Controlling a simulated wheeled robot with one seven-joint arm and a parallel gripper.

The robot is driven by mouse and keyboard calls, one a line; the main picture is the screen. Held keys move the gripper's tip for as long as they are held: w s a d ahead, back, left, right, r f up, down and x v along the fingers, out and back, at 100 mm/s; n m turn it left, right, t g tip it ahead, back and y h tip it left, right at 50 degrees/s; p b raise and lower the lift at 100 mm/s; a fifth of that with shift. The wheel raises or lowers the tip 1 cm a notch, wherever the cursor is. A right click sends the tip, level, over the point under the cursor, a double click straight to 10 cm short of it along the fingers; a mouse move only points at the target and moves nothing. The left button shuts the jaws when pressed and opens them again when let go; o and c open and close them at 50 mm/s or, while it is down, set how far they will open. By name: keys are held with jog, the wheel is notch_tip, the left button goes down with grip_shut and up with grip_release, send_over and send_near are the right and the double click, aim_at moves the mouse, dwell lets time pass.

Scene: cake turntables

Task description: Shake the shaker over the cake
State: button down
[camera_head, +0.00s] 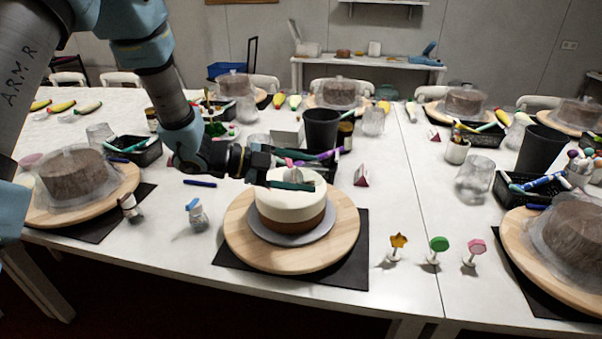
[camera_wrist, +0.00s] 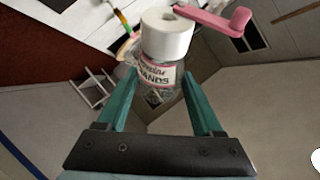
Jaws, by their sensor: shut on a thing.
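The cake (camera_head: 288,211), cream above and brown below, sits on a grey board on a round wooden turntable (camera_head: 345,225) in the head view. My gripper (camera_head: 292,184) is low over the cake's top. In the wrist view, the shaker (camera_wrist: 167,42), a clear jar with a white cap and a printed label, sits between the teal fingertips (camera_wrist: 150,82). The gripper is shut on it. The cap points away from the palm. In the head view the shaker (camera_head: 293,174) is small and partly hidden by the fingers. Whether anything falls from it cannot be told.
A black cup (camera_head: 321,130) is behind the cake. Several decorations on stands, including a green one (camera_head: 438,246), are at right. A covered cake (camera_head: 76,176) is at left.

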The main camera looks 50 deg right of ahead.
jog(key=shift+w+f, duration=0.3)
jog(key=shift+w, duration=0.1)
jog(key=shift+w+r+n+g, duration=0.2)
jog(key=shift+r+n+g, duration=0.1)
jog(key=shift+s+r, duration=0.25)
jog(key=shift+w+f+b, duration=0.25)
jog(key=shift+f+b, duration=0.05)
jog(key=shift+f, duration=0.05)
jog(key=shift+w+r+n+g+h, duration=0.2)
jog(key=shift+r+n+g+h, duration=0.1)
